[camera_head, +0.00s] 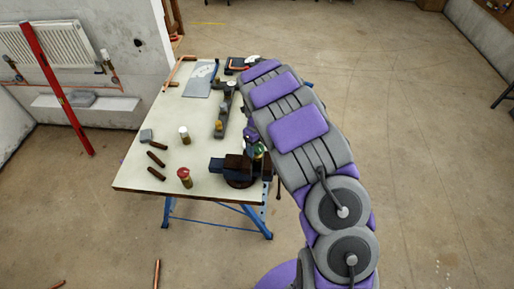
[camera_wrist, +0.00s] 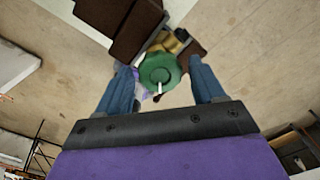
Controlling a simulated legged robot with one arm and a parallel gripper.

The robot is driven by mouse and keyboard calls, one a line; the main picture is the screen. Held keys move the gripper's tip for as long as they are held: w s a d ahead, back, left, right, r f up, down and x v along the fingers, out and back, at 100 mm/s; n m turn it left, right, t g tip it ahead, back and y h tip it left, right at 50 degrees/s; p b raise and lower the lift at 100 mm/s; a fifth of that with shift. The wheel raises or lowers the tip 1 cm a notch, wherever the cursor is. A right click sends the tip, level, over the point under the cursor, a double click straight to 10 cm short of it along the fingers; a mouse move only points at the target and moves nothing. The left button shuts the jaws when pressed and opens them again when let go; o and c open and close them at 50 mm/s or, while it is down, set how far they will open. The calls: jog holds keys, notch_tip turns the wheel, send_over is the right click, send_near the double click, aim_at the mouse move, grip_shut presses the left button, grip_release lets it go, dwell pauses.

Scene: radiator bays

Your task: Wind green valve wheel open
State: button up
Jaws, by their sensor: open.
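The green valve wheel (camera_wrist: 160,70) sits between my open fingers in the wrist view, with a gap on each side. A pale pin sticks out from its middle. Brass-coloured valve parts (camera_wrist: 172,40) show behind it. My gripper (camera_wrist: 162,82) has its two blue fingers spread around the wheel. In the head view the green wheel (camera_head: 259,151) is a small patch beside the dark vise (camera_head: 232,166) at the table's right edge. My arm comes down from the right there and hides most of the gripper.
The cream-topped worktable (camera_head: 150,175) with blue trestle legs carries cans, short brown rods and a long grey tool (camera_head: 222,112). A red level (camera_head: 58,88) leans near the radiator (camera_head: 47,47) at left. The floor at right is clear.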

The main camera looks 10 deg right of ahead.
jog(key=shift+m, duration=0.8)
jog(key=shift+r, duration=0.2)
jog(key=shift+c, duration=0.4)
